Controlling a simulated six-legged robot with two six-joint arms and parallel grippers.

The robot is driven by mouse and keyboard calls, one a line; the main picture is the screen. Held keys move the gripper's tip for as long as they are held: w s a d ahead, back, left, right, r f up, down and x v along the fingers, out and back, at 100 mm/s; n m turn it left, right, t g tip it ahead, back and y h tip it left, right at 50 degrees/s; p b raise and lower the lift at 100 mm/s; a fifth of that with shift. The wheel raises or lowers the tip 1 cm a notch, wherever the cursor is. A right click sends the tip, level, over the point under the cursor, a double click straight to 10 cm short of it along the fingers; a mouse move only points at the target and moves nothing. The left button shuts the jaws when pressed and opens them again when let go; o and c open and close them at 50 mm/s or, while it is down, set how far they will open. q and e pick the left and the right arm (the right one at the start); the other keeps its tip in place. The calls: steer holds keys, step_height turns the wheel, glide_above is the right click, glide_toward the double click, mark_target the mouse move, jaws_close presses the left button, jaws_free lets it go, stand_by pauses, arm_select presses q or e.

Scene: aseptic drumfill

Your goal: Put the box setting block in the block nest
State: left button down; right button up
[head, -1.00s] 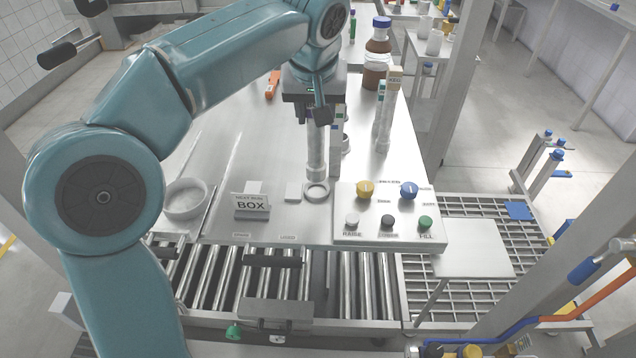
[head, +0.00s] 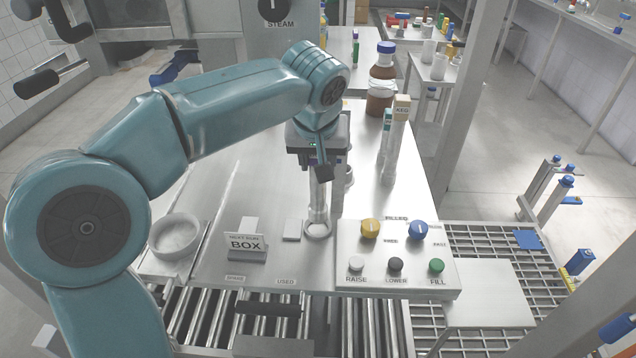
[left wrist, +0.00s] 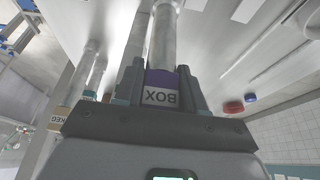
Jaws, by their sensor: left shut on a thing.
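My left gripper (head: 319,170) is shut on the box setting block (head: 318,198), a pale upright column. In the left wrist view the block shows a purple band and a BOX label (left wrist: 160,97) between the fingers of my left gripper (left wrist: 158,88). Its lower end is at a round metal ring (head: 318,230) on the bench, which looks like the block nest. I cannot tell whether the end is inside the ring or just above it. A slim upright bar (head: 338,192) stands close beside the block. My right gripper is not in view.
A KEG block (head: 397,135) stands right of the gripper, near a brown bottle (head: 381,75). A control panel (head: 385,268) with knobs and buttons lies to the right front. A BOX sign (head: 246,245), a flat square pad (head: 292,230) and a bowl (head: 175,236) are left.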

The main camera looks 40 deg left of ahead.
arm_select(q)
step_height(320, 180, down, 4)
steer(key=shift+r+b, duration=0.2)
steer(key=shift+b, duration=0.2)
steer(key=shift+f, duration=0.1)
steer(key=shift+f, duration=0.25)
steer(key=c, duration=0.7)
jaws_free()
steer(key=shift+o, duration=0.2)
steer(key=shift+r, duration=0.1)
